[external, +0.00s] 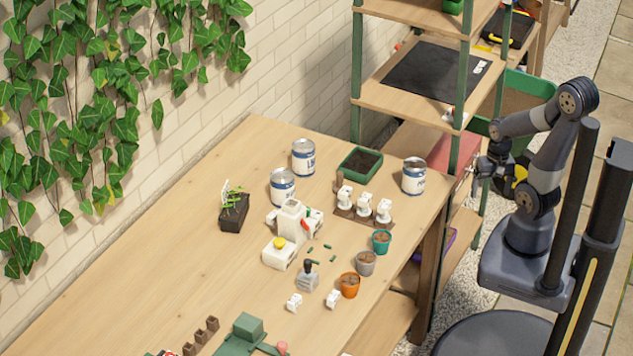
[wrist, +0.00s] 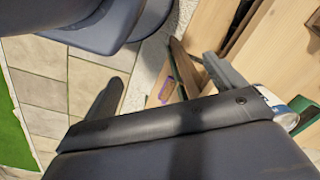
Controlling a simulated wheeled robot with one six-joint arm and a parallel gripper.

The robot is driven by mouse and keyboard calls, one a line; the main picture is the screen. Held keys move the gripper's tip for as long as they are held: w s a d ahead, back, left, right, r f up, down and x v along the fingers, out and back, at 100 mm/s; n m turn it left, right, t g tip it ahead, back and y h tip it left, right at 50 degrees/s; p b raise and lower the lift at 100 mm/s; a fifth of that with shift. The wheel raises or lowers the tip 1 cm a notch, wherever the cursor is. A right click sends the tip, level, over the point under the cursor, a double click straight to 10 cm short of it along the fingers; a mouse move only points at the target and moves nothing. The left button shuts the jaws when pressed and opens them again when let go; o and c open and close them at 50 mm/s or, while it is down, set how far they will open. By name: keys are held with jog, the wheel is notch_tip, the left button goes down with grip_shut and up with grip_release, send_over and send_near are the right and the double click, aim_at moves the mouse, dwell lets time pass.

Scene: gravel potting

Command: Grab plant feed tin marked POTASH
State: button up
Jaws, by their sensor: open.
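Three tins with white and blue labels stand upright on the wooden table in the external view. One tin (external: 413,177) is near the right end, one (external: 303,158) is at the back near the wall, and one (external: 282,187) is just in front of that. Their print is too small to read, so I cannot tell which is marked POTASH. My gripper (external: 487,172) is off the table's right end, apart from the tins. In the wrist view my gripper (wrist: 163,88) is open and empty, and part of a tin (wrist: 284,117) shows beyond it at the right.
A green planter box (external: 360,164) and a rack of white pieces (external: 364,206) are beside the right-hand tin. Small pots, including an orange one (external: 349,287), line the front edge. A shelf unit (external: 412,97) stands behind the table's right end. The table's left part is mostly clear.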

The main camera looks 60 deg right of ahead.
jog(key=w+d+f+n+t+h+b, duration=0.25)
jog(key=w+d+t+h, duration=0.25)
jog(key=w+d, duration=0.45)
jog(key=n+t+y+b, duration=0.4)
jog(key=n+t+y, duration=0.1)
jog(key=n+t, duration=0.35)
send_near(410, 167)
jog(key=d, duration=0.1)
jog(key=d+f, duration=0.1)
jog(key=shift+w+d+f+g, duration=0.1)
jog(key=shift+d+g, duration=0.15)
jog(key=shift+d, duration=0.1)
jog(key=shift+w+a+f+y, duration=0.1)
jog(key=shift+w+a+y, duration=0.05)
jog(key=shift+w+y, duration=0.15)
jog(key=b+x, duration=0.2)
jog(key=x, duration=0.8)
